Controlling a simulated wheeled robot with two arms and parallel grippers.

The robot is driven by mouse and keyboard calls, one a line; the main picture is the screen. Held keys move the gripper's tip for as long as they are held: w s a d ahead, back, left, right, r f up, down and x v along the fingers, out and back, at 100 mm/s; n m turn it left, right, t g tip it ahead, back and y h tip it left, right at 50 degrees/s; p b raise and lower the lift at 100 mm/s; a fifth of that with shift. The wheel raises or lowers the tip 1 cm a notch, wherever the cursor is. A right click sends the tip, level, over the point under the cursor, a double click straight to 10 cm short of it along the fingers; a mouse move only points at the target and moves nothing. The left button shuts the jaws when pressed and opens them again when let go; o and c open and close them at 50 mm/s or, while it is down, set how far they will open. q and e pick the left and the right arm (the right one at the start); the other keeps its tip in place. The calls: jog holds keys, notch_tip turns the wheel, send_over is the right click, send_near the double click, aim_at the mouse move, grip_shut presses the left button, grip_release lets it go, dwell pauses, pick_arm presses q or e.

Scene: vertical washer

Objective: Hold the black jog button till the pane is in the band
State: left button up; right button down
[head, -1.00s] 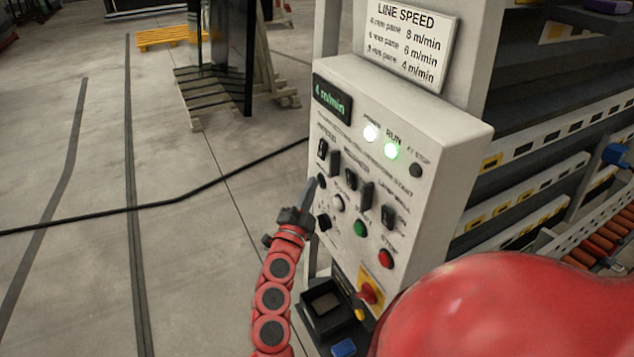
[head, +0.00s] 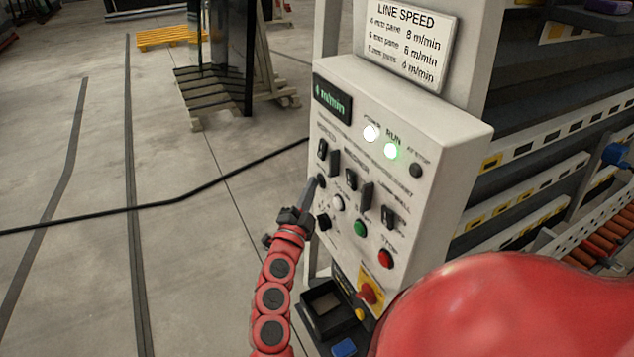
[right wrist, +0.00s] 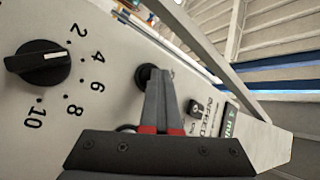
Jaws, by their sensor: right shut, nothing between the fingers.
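The white control panel (head: 345,95) stands in the middle of the head view, its small display reading 4 m/min. A round black button (head: 321,181) sits at its left edge and shows in the right wrist view (right wrist: 147,76). My right gripper (head: 315,186) is shut and empty, with its fingertips at this button; they partly cover it in the right wrist view (right wrist: 160,74). They look to touch it, but I cannot tell how far it is pressed. My left gripper is not in view. I cannot make out the pane in the washer or the band.
A black dial (right wrist: 38,63) numbered 2 to 10 is beside the button. A green button (head: 360,228), a red button (head: 386,258) and a red-and-yellow switch (head: 367,293) are nearby. White and green lamps are lit. A black tray (head: 312,318) lies below. Open floor is left.

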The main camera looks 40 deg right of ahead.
dwell(0.8)
jog(key=shift+w+a, duration=0.2)
jog(key=shift+a, duration=0.7)
jog(key=a, duration=0.2)
jog(key=w+a, duration=0.1)
jog(key=a, duration=0.1)
jog(key=shift+w+a+b, duration=0.1)
jog(key=shift+a+b, duration=0.25)
jog(key=shift+a, duration=0.05)
